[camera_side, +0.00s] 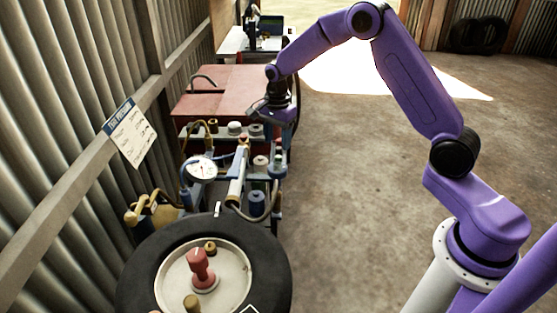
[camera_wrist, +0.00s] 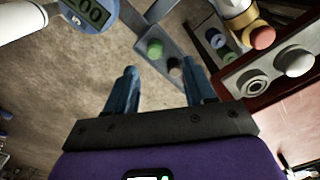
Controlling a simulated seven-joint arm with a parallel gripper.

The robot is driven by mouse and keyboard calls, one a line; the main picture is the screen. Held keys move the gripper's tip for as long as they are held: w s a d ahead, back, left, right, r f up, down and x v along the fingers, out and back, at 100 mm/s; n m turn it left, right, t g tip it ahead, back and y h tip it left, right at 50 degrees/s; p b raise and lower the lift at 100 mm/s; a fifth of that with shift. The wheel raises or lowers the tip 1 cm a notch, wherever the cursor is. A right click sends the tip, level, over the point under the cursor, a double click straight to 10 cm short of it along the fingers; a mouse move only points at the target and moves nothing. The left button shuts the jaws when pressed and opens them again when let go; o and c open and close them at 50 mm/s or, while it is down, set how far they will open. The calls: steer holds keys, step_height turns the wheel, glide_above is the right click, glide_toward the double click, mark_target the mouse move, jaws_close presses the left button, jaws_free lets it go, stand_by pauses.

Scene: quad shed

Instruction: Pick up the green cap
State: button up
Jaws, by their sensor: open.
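In the wrist view a green cap (camera_wrist: 154,48) sits on a grey-blue metal strip, just beyond and between my gripper's fingertips (camera_wrist: 161,68). A dark knob sits beside it on the strip. A second, darker green round piece (camera_wrist: 233,60) shows further right. My gripper is open, with nothing visible between its two blue fingers. In the side view my gripper (camera_side: 258,107) hangs over the cluttered bench, by the red top.
A gauge with a digital display (camera_wrist: 85,13) is at upper left in the wrist view. An orange-red cap (camera_wrist: 262,38) and a plate with pale knobs (camera_wrist: 294,62) are at right. The side view shows a dial gauge (camera_side: 201,167), a tyre (camera_side: 272,270) and open floor to the right.

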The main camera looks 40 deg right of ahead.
mark_target(279, 156)
steer(key=f, duration=0.5)
steer(key=shift+s, duration=0.4)
jaws_close()
